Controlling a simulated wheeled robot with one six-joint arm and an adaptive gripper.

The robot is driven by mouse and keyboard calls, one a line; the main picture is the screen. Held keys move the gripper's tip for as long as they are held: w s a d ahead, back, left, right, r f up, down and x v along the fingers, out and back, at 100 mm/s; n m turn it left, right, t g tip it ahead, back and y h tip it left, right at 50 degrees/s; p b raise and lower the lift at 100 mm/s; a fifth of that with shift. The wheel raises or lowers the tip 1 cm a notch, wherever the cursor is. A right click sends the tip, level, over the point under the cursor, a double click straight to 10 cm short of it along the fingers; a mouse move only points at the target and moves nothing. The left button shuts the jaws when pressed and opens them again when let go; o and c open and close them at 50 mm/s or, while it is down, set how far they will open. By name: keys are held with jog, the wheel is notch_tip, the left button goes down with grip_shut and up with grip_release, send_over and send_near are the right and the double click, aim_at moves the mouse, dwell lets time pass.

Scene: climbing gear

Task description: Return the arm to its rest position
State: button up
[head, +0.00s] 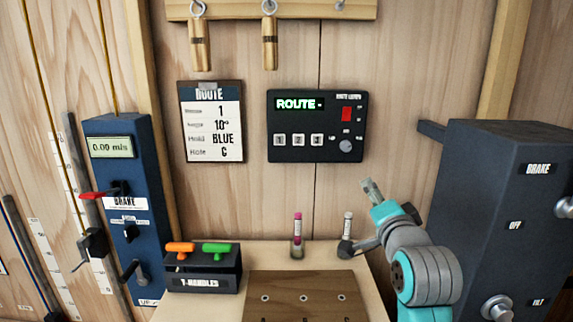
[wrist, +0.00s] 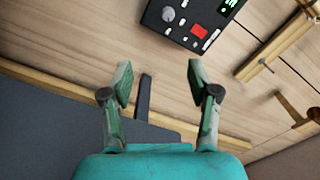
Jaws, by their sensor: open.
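My gripper (head: 371,189) is at the right of the middle in the head view, at the end of my teal and grey arm. It points up toward the wooden wall, below the black route panel. In the wrist view my gripper (wrist: 161,84) has its two fingers spread apart with nothing between them. A dark bar stands out behind the gap. The route panel (head: 317,125) has a lit green ROUTE display, a red switch, several white buttons and a knob. It also shows upside down in the wrist view (wrist: 187,22).
A dark BRAKE box (head: 500,200) stands close to my arm on the right. A shelf (head: 200,306) holds a T-handle rack (head: 203,283), two small upright tools and a wooden hole board (head: 300,285). A blue brake unit (head: 125,170) is at left. Wooden pegs (head: 200,45) hang above.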

jog(key=s+f+n+g, duration=0.1)
jog(key=s+f+n, duration=0.1)
jog(key=s+f, duration=0.7)
jog(key=s+f+n, duration=0.2)
jog(key=s+f, duration=0.2)
jog(key=f, duration=0.8)
jog(key=s+f+n+g, duration=0.1)
jog(key=s+f, duration=0.6)
jog(key=f, duration=0.4)
jog(key=s+f+n, duration=0.2)
jog(key=s+f, duration=0.1)
jog(key=s, duration=0.5)
jog(key=s+f+n, duration=0.1)
jog(key=s+f, duration=0.2)
jog(key=s, duration=0.5)
jog(key=s+r+n+g, duration=0.1)
jog(key=s+r+n, duration=0.1)
jog(key=s, duration=1.6)
jog(key=shift+r+n, duration=0.2)
jog(key=shift+n, duration=0.7)
